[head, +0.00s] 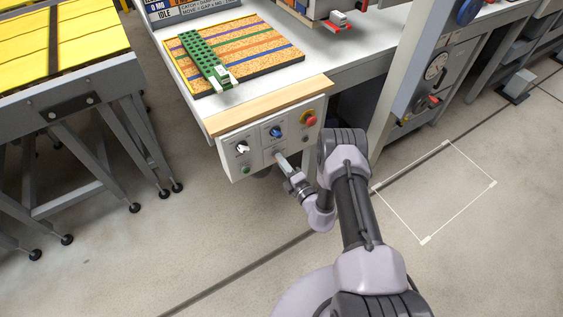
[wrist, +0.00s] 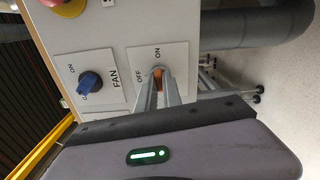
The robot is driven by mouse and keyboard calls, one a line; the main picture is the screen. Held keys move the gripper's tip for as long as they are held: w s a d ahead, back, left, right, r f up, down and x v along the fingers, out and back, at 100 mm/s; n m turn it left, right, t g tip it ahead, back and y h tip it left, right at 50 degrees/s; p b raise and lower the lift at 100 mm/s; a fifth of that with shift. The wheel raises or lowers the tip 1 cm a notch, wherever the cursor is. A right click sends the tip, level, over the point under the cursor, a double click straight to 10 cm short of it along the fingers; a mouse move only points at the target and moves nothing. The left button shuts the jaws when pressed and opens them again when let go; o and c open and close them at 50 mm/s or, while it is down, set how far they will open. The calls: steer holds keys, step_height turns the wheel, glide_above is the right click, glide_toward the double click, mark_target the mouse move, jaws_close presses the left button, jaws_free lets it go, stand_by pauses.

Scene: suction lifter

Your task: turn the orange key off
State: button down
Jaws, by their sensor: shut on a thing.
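The orange key (wrist: 158,73) sits on a white plate (wrist: 144,58) marked OFF and ON on the front control panel (head: 232,163). In the wrist view only a small orange part shows between my fingertips. My gripper (wrist: 158,82) is shut on the key, its two grey fingers reaching in from below. Which mark the key points to cannot be told.
A blue FAN knob (wrist: 89,82) is beside the key plate. A red stop button (head: 309,118), a white knob (head: 242,147) and a green button (head: 246,170) are also on the panel. Above is the worktop with a green perforated bar (head: 205,57). Open floor lies below.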

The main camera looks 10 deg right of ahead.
steer(key=shift+n+b, duration=1.2)
steer(key=shift+n, duration=7)
steer(key=c, duration=1.5)
jaws_free()
